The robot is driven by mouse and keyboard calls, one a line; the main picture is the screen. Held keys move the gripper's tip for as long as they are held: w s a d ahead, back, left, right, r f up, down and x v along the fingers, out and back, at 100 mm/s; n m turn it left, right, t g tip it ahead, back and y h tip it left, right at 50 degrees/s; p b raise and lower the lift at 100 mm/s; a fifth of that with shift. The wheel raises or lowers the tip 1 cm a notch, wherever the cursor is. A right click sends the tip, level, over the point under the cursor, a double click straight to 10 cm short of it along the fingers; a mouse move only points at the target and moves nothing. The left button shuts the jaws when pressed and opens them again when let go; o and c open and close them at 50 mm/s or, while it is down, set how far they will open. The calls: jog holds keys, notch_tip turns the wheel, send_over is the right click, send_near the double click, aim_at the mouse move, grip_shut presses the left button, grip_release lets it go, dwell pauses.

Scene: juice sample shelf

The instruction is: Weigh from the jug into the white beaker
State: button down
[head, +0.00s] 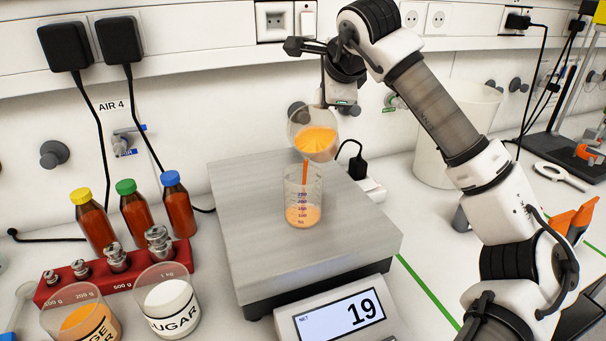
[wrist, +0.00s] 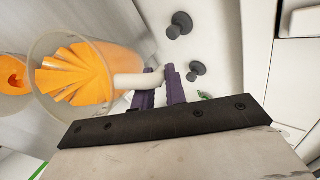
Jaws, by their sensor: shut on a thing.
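A clear jug (head: 313,136) of orange juice is tilted over the scale, and a stream of juice falls from it. The stream runs into a clear graduated beaker (head: 303,208), which stands upright on the scale's pan with a shallow layer of juice. No white beaker colour shows; the glass is see-through. The scale (head: 240,225) display (head: 340,315) reads 19, marked NET. In the wrist view, my gripper (wrist: 160,84) is shut on the pale handle of the jug (wrist: 90,75). The beaker (wrist: 12,82) is partly cut off at the left edge there.
Front left are a red weight rack (head: 112,271), an orange-filled tub (head: 80,318) and a sugar tub (head: 168,300). Several capped bottles (head: 135,215) stand behind the rack. A white bin (head: 455,135) is at the back right.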

jog(key=shift+s+a+r+t+b, duration=0.15)
jog(key=shift+s+r+t+b, duration=0.4)
jog(key=shift+r+t+b, duration=0.35)
dwell(2.0)
jog(key=shift+w+g+p, duration=0.1)
jog(key=shift+g+p, duration=0.2)
jog(key=w+f+g+p, duration=0.1)
jog(key=p, duration=0.1)
jog(key=w+f+g+p, duration=0.1)
jog(key=f+p, duration=0.1)
jog(key=w+d+f+g+p, duration=0.1)
jog(key=g+p, duration=0.1)
jog(key=shift+w+f+m+y, duration=0.15)
jog(key=shift+w+m+y, duration=0.05)
jog(key=shift+m+y, duration=0.1)
jog(key=shift+a+f, duration=0.1)
jog(key=shift+f, duration=0.05)
jog(key=w+d+f+m+g+y+p, duration=0.1)
jog(key=w+f+g+p, duration=0.4)
jog(key=w+g, duration=0.1)
jog(key=shift+w+d+f, duration=0.2)
jog(key=shift+d+f, duration=0.1)
